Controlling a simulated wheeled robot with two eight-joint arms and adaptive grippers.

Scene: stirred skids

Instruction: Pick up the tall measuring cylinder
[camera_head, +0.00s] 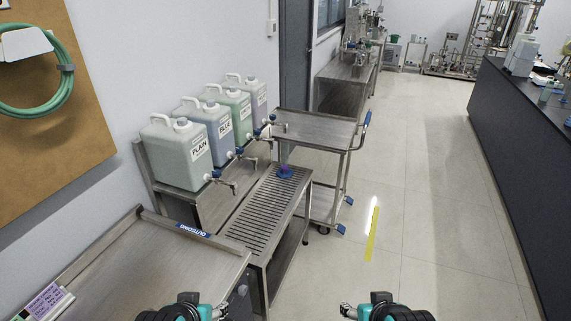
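A clear, narrow upright vessel with a blue-purple base (285,172), which looks like the tall measuring cylinder, stands at the far end of the slatted metal drain shelf (258,215). Its clear upper part is faint against the metal behind it. My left gripper (200,309) shows at the bottom edge, left of centre, over the near steel bench. My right gripper (368,309) shows at the bottom edge, right of centre, over the floor. Both are well short of the cylinder. Their fingers are too cut off to tell open from shut.
Several tap-fitted carboys, among them one labelled PLAIN (178,153), stand on a raised shelf behind the drain shelf. A wheeled steel cart (318,128) stands beyond it. A steel bench (150,270) is at near left. A dark counter (515,105) lines the right. The floor between is open.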

